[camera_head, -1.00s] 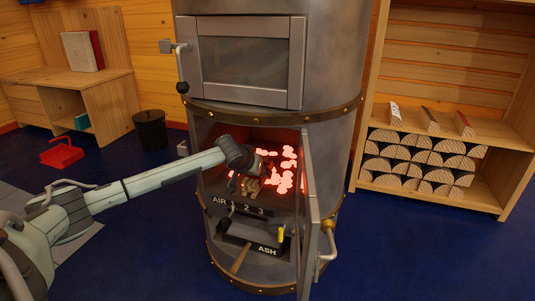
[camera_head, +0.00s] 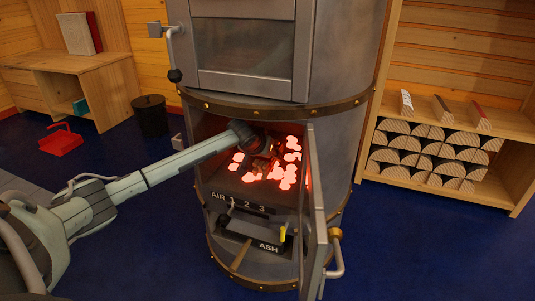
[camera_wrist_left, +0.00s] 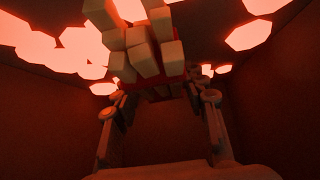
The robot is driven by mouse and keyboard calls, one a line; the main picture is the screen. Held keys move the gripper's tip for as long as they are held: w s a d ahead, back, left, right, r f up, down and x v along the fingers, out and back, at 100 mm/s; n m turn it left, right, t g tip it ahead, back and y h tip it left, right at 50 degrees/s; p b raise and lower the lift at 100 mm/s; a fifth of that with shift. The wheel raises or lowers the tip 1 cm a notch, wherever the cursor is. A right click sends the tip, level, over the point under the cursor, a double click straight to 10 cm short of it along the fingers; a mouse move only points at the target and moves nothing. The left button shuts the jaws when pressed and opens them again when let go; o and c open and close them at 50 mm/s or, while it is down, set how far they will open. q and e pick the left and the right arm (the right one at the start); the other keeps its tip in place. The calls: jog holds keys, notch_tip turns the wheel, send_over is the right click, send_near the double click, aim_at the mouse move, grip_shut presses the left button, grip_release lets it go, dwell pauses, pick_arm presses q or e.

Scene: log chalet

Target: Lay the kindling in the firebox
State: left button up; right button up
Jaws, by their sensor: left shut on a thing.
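The firebox (camera_head: 206,172) is the open lower chamber of the round metal stove, with glowing red coals (camera_head: 288,172) inside. My left arm reaches in through the opening, and my left gripper (camera_head: 257,150) is inside above the coals. In the left wrist view my left gripper (camera_wrist_left: 162,95) is shut on the kindling (camera_wrist_left: 142,42), a bundle of pale square sticks with a red band. Glowing coals lie around the sticks; I cannot tell whether they touch. In the head view the kindling is mostly hidden by the gripper. My right gripper is out of view.
The firebox door (camera_head: 317,215) stands open on the right of the opening. Below are the air controls and an ash drawer (camera_head: 252,236). A log shelf (camera_head: 455,110) stands right; a black bin (camera_head: 151,115), red pan (camera_head: 61,142) and wooden desk (camera_head: 75,62) are left.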

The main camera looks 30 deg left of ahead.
pick_arm(q)
jog(key=shift+f, duration=0.15)
jog(key=o, duration=1.3)
jog(key=shift+r, duration=0.25)
jog(key=s+d+p, duration=0.1)
jog(key=s, duration=0.3)
jog(key=s+d, duration=0.1)
jog(key=s, duration=0.3)
jog(key=s+d+p, duration=0.1)
jog(key=s, duration=0.3)
jog(key=shift+s+r+p, duration=0.25)
jog(key=shift+r+p, duration=0.05)
